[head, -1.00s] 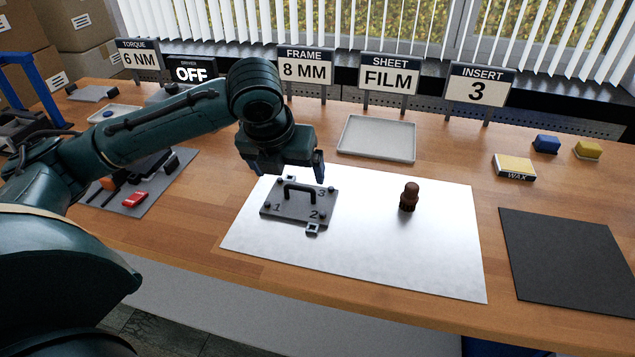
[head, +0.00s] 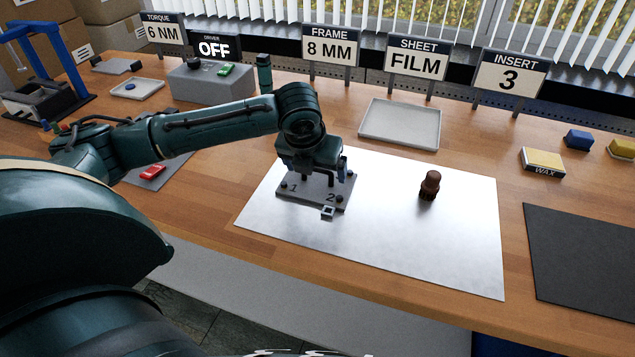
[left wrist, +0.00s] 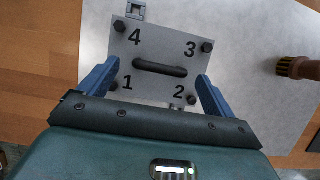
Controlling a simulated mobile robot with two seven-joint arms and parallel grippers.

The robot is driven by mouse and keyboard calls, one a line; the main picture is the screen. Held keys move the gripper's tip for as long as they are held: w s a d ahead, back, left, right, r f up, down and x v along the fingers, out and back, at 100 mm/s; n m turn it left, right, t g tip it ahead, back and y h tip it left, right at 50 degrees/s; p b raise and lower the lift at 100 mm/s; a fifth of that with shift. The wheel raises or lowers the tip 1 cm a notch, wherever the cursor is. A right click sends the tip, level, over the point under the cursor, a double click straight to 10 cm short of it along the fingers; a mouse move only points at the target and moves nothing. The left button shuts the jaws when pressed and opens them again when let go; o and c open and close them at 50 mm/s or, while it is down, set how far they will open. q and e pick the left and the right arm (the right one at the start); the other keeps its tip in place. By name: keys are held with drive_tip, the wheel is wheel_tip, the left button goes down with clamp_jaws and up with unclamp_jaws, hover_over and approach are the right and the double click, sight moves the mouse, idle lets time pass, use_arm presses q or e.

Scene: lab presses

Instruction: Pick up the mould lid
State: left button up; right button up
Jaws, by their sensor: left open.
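The mould lid (head: 316,197) is a grey metal plate with a dark arched handle, corner knobs and printed numbers. It lies on the white sheet, and its far part is hidden behind my left gripper (head: 314,172) in the head view. In the left wrist view the lid (left wrist: 139,47) shows all of its numbers, and the handle (left wrist: 160,69) lies crosswise ahead of the fingers. My left gripper (left wrist: 157,88) is open, its blue fingers either side of the handle's ends and apart from it. I cannot tell its exact height above the lid. My right gripper is not in view.
A brown-handled brush (head: 429,185) stands on the white sheet (head: 400,240) right of the lid. An empty tray (head: 401,124) lies behind, a black mat (head: 585,255) at the right. A wax box (head: 543,162) sits beyond. The sheet's front right is clear.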

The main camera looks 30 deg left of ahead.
use_arm(q)
drive_tip(key=shift+x, duration=1)
drive_tip(key=shift+w+r, duration=0.1)
drive_tip(key=c, duration=1.4)
